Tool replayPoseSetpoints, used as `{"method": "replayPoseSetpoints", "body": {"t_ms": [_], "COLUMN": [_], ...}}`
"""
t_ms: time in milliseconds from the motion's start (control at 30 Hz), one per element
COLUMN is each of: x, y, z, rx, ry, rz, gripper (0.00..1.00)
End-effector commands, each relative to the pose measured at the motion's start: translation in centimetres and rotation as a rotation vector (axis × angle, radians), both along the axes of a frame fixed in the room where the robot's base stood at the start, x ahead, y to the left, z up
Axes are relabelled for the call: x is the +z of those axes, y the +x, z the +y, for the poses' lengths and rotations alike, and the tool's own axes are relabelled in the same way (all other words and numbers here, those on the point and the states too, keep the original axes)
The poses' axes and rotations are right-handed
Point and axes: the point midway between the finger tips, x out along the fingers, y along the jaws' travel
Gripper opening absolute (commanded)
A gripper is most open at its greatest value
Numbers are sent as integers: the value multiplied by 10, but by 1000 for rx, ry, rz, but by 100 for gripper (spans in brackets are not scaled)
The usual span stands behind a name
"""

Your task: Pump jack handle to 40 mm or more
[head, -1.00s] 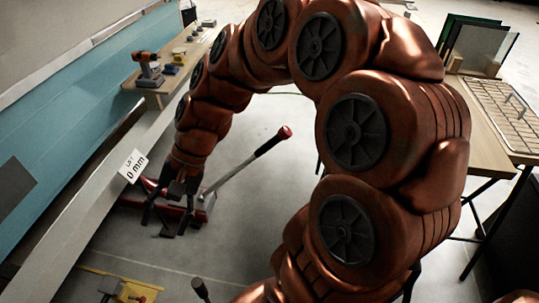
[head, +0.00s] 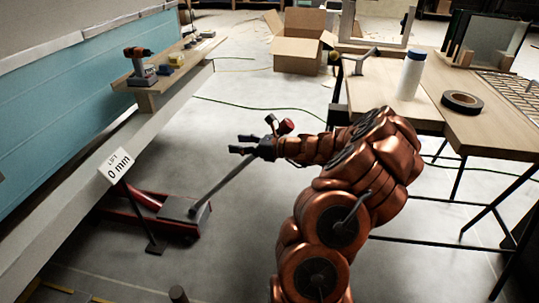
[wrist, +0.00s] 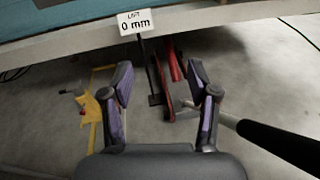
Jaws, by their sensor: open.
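In the wrist view the handle's black grip (wrist: 280,145) runs outside the right finger, and the red jack (wrist: 174,62) shows beyond the fingers. The LIFT sign (head: 116,167) reads 0 mm; it also shows in the wrist view (wrist: 134,22). My gripper (head: 236,143) is open with nothing between its fingers (wrist: 160,80). It is near the handle's upper part; contact cannot be told.
A workbench (head: 475,128) stands at the right with a white bottle (head: 410,75) and a tape roll (head: 462,102). A cardboard box (head: 298,50) is behind. A drill (head: 139,66) rests on the shelf (head: 175,65) at left. Floor around the jack is mostly clear.

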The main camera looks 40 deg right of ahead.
Motion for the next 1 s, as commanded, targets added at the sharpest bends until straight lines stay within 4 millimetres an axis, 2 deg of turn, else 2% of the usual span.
{"method": "replayPoseSetpoints", "body": {"t_ms": [33,100,200,300,367,400,533,667,767,1000], "x": [-29,-51,-77,-97,-108,-104,-84,-78,-78,-80], "y": [-6,-14,-27,-39,-46,-50,-58,-59,-52,-19], "z": [-29,-61,-96,-124,-137,-142,-151,-155,-155,-152], "rx": [-72,-156,-251,-326,-362,-378,-407,-421,-420,-419], "ry": [49,111,180,232,258,277,338,363,365,363], "rz": [13,28,43,52,57,45,-15,-37,-39,-38], "gripper": [60,60,60,60,60,60,60,60,60,60]}}
